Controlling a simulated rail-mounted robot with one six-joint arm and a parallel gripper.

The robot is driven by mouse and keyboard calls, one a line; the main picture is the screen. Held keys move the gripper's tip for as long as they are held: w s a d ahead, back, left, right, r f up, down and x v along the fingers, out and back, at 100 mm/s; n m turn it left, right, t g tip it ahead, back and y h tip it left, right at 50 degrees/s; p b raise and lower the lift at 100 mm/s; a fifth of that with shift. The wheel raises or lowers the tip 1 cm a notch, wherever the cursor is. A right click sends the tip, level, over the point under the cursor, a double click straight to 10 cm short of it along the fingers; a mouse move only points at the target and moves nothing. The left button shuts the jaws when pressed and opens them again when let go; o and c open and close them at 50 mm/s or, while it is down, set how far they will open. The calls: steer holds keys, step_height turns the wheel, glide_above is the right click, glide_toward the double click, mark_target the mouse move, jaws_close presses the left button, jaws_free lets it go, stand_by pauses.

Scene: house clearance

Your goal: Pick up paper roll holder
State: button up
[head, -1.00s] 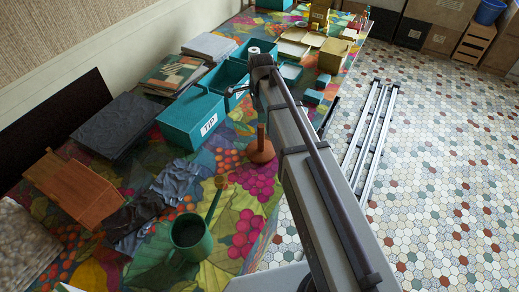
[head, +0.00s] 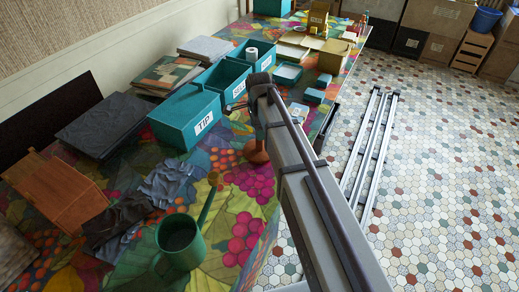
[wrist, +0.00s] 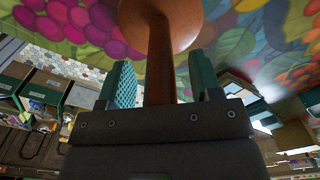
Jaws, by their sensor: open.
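The paper roll holder is a brown wooden stand with a round base and an upright post. Its base (head: 256,152) shows on the patterned table beside my arm in the head view; my arm hides the rest. In the wrist view its post (wrist: 161,50) stands between the two teal fingers of my gripper (wrist: 161,72), with the round base beyond them. My gripper is open, with one finger on each side of the post and visible gaps. In the head view my gripper is mostly hidden behind my arm.
A teal bin marked TIP (head: 190,118) and another teal bin (head: 226,84) stand left of the holder. A white roll (head: 251,54) shows behind them. A green watering can (head: 180,243) stands nearer. Metal rails (head: 368,150) lie on the floor at right.

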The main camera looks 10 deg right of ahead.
jaws_close()
stand_by(0.3)
stand_by(0.4)
